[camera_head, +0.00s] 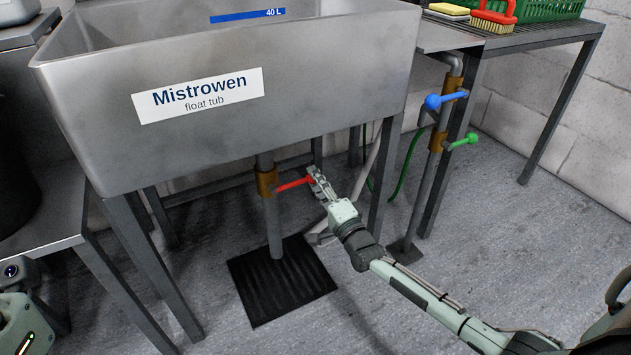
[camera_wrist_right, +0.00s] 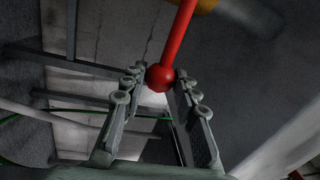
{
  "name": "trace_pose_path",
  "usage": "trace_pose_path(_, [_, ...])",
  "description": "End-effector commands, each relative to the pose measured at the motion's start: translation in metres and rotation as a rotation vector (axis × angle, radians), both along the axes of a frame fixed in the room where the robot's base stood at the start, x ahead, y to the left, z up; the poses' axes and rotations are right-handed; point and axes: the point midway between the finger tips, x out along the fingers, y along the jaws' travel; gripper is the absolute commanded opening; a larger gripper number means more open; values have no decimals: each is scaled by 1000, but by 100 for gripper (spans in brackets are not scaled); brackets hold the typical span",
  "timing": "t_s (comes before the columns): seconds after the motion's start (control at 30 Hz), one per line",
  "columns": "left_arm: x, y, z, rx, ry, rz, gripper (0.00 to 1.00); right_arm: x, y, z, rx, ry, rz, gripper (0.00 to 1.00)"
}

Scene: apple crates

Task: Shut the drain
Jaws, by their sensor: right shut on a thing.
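The drain pipe (camera_head: 272,225) comes down under the steel float tub (camera_head: 330,90), above a black floor grate (camera_head: 283,280). A brass valve (camera_head: 266,183) sits on this pipe, and its top edge shows orange in the wrist view (camera_wrist_right: 207,4). A red lever (camera_head: 292,184) sticks out from the valve to the right, across the pipe's line. My right gripper (camera_head: 317,180) is at the lever's free end. In the wrist view the lever's red ball tip (camera_wrist_right: 160,78) is between the fingers, which are shut on it. My left gripper is out of view.
To the right stands another pipe with a blue lever (camera_head: 445,100) and a green lever (camera_head: 463,142). Tub legs (camera_head: 385,175) stand near my right gripper. A green hose (camera_head: 405,165) hangs behind. A side table holds a green crate (camera_head: 540,10) and a brush (camera_head: 493,18).

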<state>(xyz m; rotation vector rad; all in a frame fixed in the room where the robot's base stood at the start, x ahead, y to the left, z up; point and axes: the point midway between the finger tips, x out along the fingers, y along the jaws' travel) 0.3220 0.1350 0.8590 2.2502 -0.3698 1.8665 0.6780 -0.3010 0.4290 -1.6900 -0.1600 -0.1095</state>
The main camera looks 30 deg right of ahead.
Motion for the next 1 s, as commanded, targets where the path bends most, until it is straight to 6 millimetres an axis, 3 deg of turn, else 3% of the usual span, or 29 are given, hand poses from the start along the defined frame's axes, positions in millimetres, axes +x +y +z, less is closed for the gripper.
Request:
trace_pose_path(0.57, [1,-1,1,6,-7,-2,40,-1,0,-6,34,6,0,0])
trace_pose_path(0.6, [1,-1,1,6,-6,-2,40,-1,0,-6,34,7,0,33])
trace_pose_path(0.7, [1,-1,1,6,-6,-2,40,-1,0,-6,33,7,0,46])
trace_pose_path(0.77, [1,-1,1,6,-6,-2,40,-1,0,-5,33,6,0,51])
trace_pose_path(1.0, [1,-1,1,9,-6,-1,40,0,0,-4,31,3,0,51])
